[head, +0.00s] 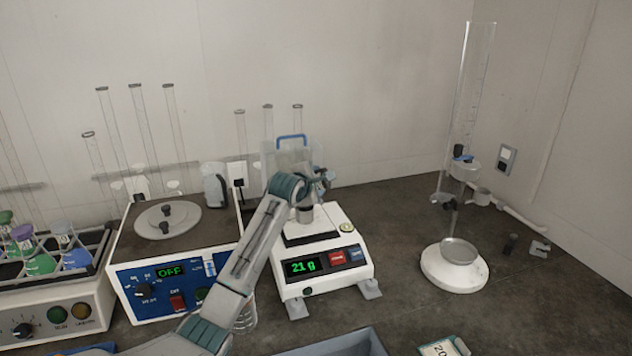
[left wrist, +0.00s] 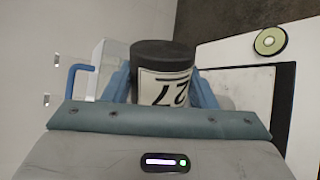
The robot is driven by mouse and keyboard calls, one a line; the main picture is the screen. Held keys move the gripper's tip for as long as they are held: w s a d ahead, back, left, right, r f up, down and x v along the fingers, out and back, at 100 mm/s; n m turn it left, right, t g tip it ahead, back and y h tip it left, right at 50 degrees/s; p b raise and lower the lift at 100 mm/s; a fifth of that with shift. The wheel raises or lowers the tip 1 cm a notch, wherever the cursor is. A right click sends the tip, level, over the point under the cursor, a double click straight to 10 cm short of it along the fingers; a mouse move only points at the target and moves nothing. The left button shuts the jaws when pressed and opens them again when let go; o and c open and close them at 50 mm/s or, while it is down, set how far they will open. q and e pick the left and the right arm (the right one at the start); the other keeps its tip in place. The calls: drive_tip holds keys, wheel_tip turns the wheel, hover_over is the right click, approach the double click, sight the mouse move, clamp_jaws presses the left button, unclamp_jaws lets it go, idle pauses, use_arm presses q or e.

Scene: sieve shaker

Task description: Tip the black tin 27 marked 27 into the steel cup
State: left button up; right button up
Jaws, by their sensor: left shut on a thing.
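My left gripper (head: 318,181) is above the balance pan, its arm coming up from the lower left. In the left wrist view its blue fingers are shut on the black tin 27 (left wrist: 163,54), whose white label reads 27 upside down in the picture. The tin appears tilted relative to the balance; its mouth and contents cannot be made out. In the head view the tin is mostly hidden by the gripper. A small grey steel cup (head: 306,214) stands on the pan just below the gripper. My right gripper is not in view.
The white balance (head: 322,273) reads 21 g. A clear-walled box with a blue handle (head: 291,138) is behind it. Left stands a blue-fronted shaker (head: 170,290) showing OFF, with a flask rack beyond. A round-based stand (head: 455,272) with a tall tube is at right.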

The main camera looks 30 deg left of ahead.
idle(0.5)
use_arm(q)
drive_tip(key=shift+w+d+r+m+y+p, duration=0.15)
drive_tip(key=shift+d+m+y+p, duration=0.35)
drive_tip(key=shift+p, duration=0.7)
drive_tip(key=shift+m+g+p, duration=0.3)
drive_tip(key=shift+m+p, duration=0.05)
drive_tip(key=shift+m, duration=0.05)
drive_tip(key=shift+d+f+m, duration=0.2)
drive_tip(key=shift+f+m, duration=0.1)
drive_tip(key=shift+w+f+y, duration=0.1)
drive_tip(key=shift+f+y, duration=0.05)
drive_tip(key=shift+y, duration=0.25)
